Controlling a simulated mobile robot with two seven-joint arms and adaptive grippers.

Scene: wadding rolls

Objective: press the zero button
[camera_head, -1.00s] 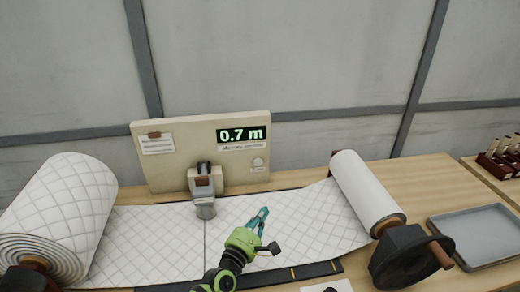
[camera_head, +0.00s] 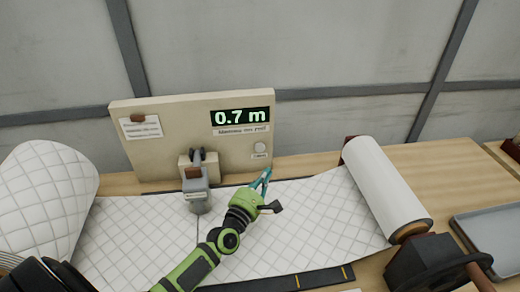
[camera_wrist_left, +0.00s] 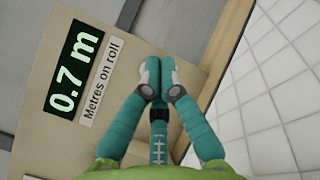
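The zero button is a small pale round button (camera_head: 260,147) at the lower right of the beige panel (camera_head: 160,155), above a small label. The panel's display (camera_head: 241,117) reads "0.7 m"; it also shows in the left wrist view (camera_wrist_left: 75,75). My left gripper (camera_head: 266,171) is just below the button, its teal fingertips pointing up at the panel. In the left wrist view its fingertips (camera_wrist_left: 156,66) are together with nothing seen between them. The button cannot be made out there, likely behind the fingers. My right gripper is not in view.
White quilted wadding (camera_head: 300,220) runs across the table from a large roll (camera_head: 45,195) at left to a roll (camera_head: 385,190) at right with a dark crank. A grey counter head (camera_head: 197,185) stands left of my gripper. A grey tray (camera_head: 495,238) is at far right.

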